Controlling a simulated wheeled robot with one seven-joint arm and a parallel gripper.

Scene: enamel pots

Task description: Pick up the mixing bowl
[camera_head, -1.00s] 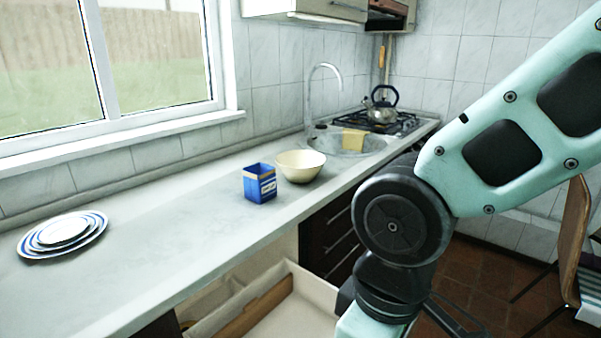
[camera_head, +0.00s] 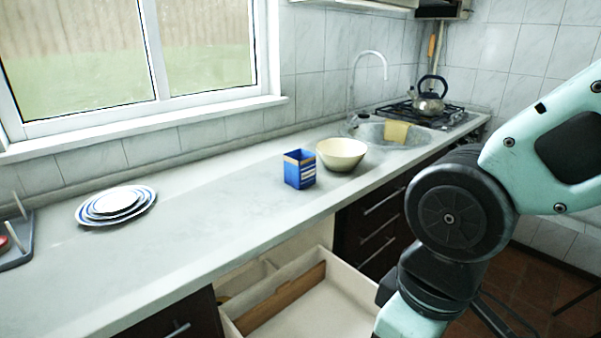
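The mixing bowl (camera_head: 341,154) is cream coloured and stands upright on the grey counter (camera_head: 225,225), in front of the sink. A blue box (camera_head: 299,170) with a pale band stands just left of the bowl, close to it. My teal and black arm fills the right side of the head view. My gripper is outside the picture, so its state and what it may hold are hidden. Nothing touches the bowl from above.
Striped plates (camera_head: 115,204) lie stacked at the left of the counter. A grey rack (camera_head: 14,243) is at the far left. An open drawer (camera_head: 300,300) juts out below the counter. A kettle (camera_head: 430,96) stands on the stove behind the sink (camera_head: 366,132). The counter between plates and box is clear.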

